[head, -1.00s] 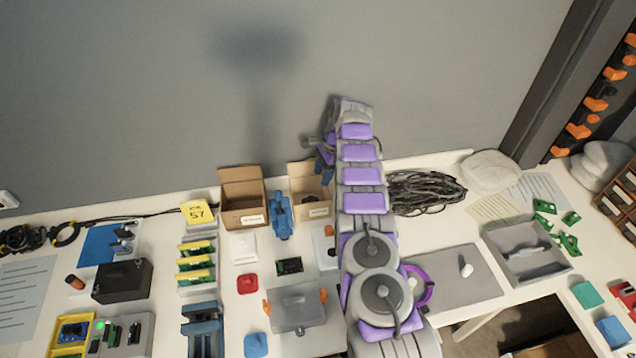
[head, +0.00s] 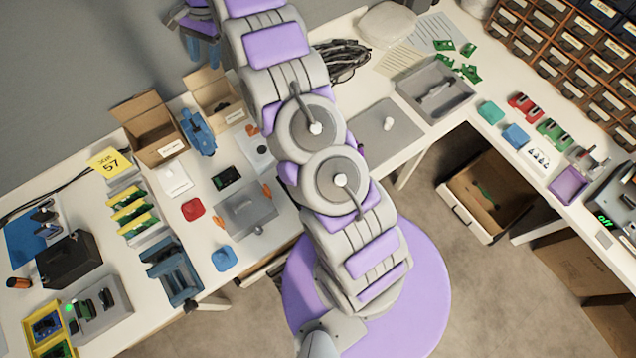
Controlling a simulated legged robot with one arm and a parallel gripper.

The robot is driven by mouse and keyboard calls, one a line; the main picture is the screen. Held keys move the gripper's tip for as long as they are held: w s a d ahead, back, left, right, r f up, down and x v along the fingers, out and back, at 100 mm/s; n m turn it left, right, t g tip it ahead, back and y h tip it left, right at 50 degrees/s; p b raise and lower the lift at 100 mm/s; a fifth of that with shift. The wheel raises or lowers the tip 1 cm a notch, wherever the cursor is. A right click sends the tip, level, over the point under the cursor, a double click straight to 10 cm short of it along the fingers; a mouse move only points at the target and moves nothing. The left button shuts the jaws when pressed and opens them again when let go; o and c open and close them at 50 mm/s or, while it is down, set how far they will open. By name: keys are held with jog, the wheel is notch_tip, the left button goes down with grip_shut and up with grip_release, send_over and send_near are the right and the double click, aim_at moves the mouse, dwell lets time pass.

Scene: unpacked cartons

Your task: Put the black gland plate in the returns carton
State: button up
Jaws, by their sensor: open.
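My gripper (head: 202,46) is at the top left of the head view, with its blue fingers apart and nothing seen between them. It appears above and behind the right of two small open cartons. That carton (head: 229,118) and the left carton (head: 172,152) stand at the back of the bench. Their white labels are too small to read, so I cannot tell which is the returns carton. Small dark items show inside the right carton, too unclear to name. A small dark plate (head: 227,178) lies flat on the bench before the cartons. I cannot tell if it is the gland plate.
A blue tool (head: 198,132) stands between the cartons. A grey box (head: 247,208) with orange clips, a red piece (head: 193,209) and a blue piece (head: 223,258) lie nearer. A black box (head: 68,262) is at left. Another open carton (head: 487,195) is below the bench.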

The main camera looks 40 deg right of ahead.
jog(key=s+a+r+n, duration=0.15)
jog(key=s+r, duration=0.25)
jog(key=s, duration=0.4)
jog(key=s+r+n+h, duration=0.1)
jog(key=s+r+n, duration=0.25)
jog(key=s, duration=0.45)
jog(key=s+a+r+n, duration=0.1)
jog(key=s+r, duration=0.4)
jog(key=s, duration=0.3)
jog(key=s+d+f+n+h, duration=0.1)
jog(key=s+n, duration=0.1)
jog(key=s, duration=1.1)
jog(key=s+d+f+n+h, duration=0.1)
jog(key=s+f+n, duration=0.1)
jog(key=s, duration=1.1)
jog(key=shift+s+d+f+n+g, duration=0.2)
jog(key=shift+d+n+g, duration=0.2)
jog(key=shift+n, duration=0.4)
